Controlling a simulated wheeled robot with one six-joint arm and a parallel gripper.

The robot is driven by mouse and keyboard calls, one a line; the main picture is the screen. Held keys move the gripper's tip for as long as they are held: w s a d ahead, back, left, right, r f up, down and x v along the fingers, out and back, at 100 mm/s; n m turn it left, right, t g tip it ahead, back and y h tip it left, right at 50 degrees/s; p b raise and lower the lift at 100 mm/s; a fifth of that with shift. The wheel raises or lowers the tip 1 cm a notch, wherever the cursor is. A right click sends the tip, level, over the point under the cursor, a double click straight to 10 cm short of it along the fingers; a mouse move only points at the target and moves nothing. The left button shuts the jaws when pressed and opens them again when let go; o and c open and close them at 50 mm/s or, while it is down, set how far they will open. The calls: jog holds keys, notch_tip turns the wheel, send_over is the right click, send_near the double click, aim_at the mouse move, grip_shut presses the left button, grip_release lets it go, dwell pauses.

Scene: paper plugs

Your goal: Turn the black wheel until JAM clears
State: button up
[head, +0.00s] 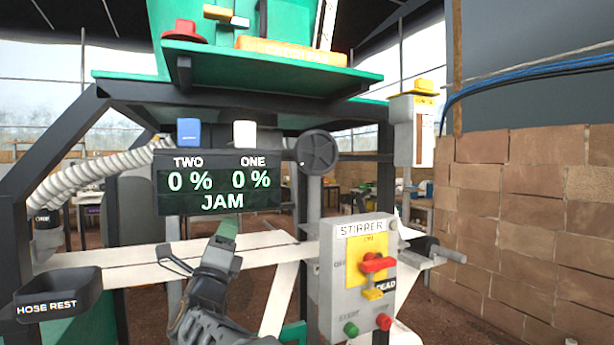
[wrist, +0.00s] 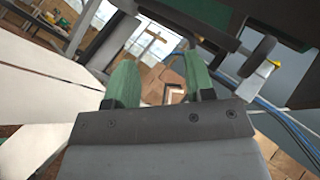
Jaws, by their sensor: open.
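The black wheel (head: 317,152) is a round spoked handwheel on a grey post, right of the display in the head view. The display (head: 219,182) reads TWO 0 %, ONE 0 % and JAM. My gripper (head: 226,230) is below the display, left of and lower than the wheel, and apart from it. In the wrist view my gripper (wrist: 162,80) has its two green fingers spread with nothing between them. A dark rounded part (wrist: 258,56) shows right of the fingers there; I cannot tell whether it belongs to the wheel.
A grey STIRRER box (head: 332,280) with a red switch stands below the wheel. A white rail (head: 130,260) runs behind my arm. A black HOSE REST tray (head: 55,293) is at left. A brick wall (head: 530,220) is at right. Open air lies between gripper and wheel.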

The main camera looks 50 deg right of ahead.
aim_at(307, 173)
jog(key=s+d+r+m+g+h, duration=0.2)
jog(key=s+m+g, duration=0.2)
jog(key=m+g, duration=0.85)
jog(key=s+d+r+m+g+h, duration=0.1)
jog(key=s+r+m+g+h, duration=0.3)
jog(key=m+g, duration=0.85)
jog(key=shift+g+y, duration=0.4)
jog(key=shift+y, duration=0.4)
jog(key=x, duration=0.4)
jog(key=f+p+x, duration=0.1)
jog(key=x, duration=0.3)
jog(key=s+d+p+x, duration=0.1)
jog(key=x, duration=0.3)
jog(key=shift+s+d+f, duration=0.1)
jog(key=shift+s+f, duration=0.05)
jog(key=shift+c, duration=0.3)
